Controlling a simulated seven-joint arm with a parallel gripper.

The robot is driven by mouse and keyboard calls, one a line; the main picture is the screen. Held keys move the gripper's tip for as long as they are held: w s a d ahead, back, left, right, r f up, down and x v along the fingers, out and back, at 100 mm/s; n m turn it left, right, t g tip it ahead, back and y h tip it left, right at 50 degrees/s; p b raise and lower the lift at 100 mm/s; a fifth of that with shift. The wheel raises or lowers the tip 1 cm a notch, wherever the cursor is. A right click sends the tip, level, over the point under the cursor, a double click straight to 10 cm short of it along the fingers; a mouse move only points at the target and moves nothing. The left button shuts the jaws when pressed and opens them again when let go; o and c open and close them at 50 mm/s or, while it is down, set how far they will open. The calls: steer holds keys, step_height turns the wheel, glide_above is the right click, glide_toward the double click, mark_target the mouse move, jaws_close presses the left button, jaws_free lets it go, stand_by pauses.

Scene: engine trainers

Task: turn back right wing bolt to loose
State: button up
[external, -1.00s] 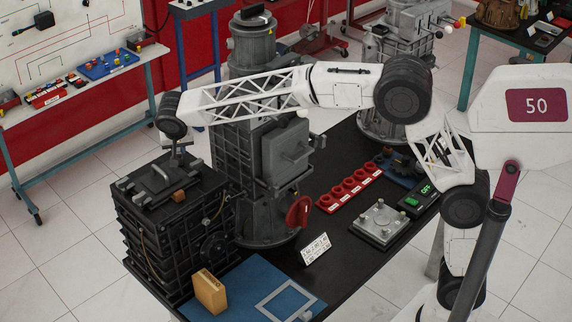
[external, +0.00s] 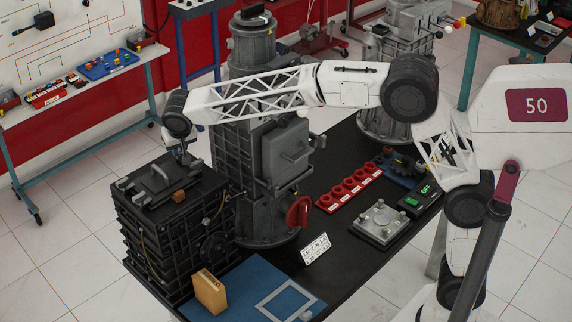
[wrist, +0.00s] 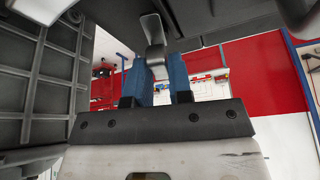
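A grey metal tab, which looks like a wing of the back right wing bolt (wrist: 153,30), shows at the top of the wrist view. The blue fingers of my gripper (wrist: 159,70) stand close together on either side of its lower end, with no clear gap beside it. The gripper appears shut on this tab. In the external view, my gripper (external: 184,155) points down at the back right of the lid of the black ribbed housing (external: 165,225). The bolt is too small and too covered by my wrist to make out there.
A grey column-like machine (external: 240,160) stands close to the right of the housing. A tan block (external: 209,292) stands on the blue mat (external: 245,285) in front.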

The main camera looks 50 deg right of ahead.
steer(key=o, duration=0.4)
steer(key=shift+c, duration=0.2)
steer(key=shift+r, duration=0.1)
steer(key=v, duration=0.7)
steer(key=shift+s+r, duration=0.2)
steer(key=shift+r, duration=0.05)
steer(key=shift+a, duration=0.1)
steer(key=c, duration=0.4)
steer(key=shift+a, duration=0.45)
jaws_close()
steer(key=a+r+m+g+h, duration=0.1)
steer(key=a+h, duration=0.4)
steer(key=a, duration=0.6)
steer(key=shift+h, duration=0.3)
